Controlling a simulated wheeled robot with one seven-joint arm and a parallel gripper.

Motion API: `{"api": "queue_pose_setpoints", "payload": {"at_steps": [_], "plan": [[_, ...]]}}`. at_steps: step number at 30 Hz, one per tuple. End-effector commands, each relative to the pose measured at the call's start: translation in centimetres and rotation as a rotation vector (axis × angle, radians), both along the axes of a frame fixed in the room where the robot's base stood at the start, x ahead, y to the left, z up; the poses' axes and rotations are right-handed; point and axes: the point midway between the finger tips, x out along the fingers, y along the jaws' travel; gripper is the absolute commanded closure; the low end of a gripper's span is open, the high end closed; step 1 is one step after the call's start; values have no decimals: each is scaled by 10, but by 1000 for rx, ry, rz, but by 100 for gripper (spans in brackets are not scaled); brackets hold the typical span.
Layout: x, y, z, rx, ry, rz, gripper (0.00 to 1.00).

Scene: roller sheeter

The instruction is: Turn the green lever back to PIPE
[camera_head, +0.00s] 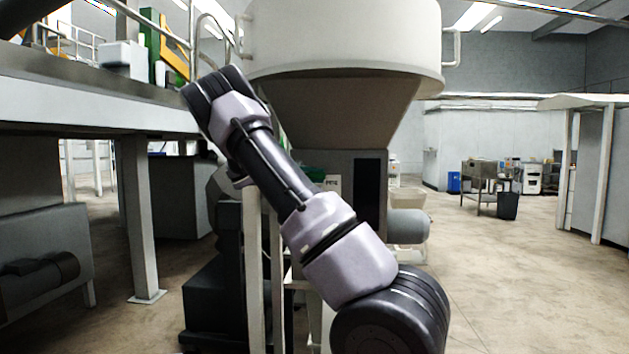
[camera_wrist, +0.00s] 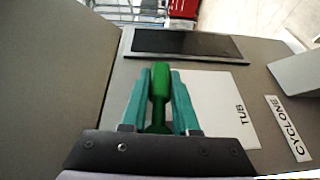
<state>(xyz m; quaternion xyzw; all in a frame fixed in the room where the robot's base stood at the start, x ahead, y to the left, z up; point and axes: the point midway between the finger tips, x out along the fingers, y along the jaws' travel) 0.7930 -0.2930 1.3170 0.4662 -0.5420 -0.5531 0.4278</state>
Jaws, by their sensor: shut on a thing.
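The green lever (camera_wrist: 160,78) shows in the wrist view, standing between the two teal fingers of my gripper (camera_wrist: 158,96). My gripper is shut on it, with one finger on each side. Beside the lever is a white plate (camera_wrist: 215,105) marked TUB. A separate label (camera_wrist: 289,128) reads CYCLONE. No PIPE mark can be read in the wrist view. In the head view my arm crosses in front of the machine and hides the gripper. A small green patch (camera_head: 314,172) shows behind the arm, beside a small white label (camera_head: 332,182) too small to read surely.
A large cream hopper (camera_head: 345,35) stands above the grey machine body. A dark panel (camera_wrist: 190,43) lies beyond the lever. A raised platform on a post (camera_head: 140,220) stands at the left.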

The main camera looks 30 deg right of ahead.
Motion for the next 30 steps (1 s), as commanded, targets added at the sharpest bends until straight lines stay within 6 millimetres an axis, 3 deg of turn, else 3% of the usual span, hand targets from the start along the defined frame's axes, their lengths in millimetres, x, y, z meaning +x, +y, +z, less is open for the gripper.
{"api": "queue_pose_setpoints", "payload": {"at_steps": [21,22,23,24,30], "plan": [[0,0,5,-62,42,1,100],[0,0,5,-62,42,1,59],[0,0,5,-61,42,1,48],[0,0,5,-61,42,1,41],[0,0,4,-60,41,1,41]]}}
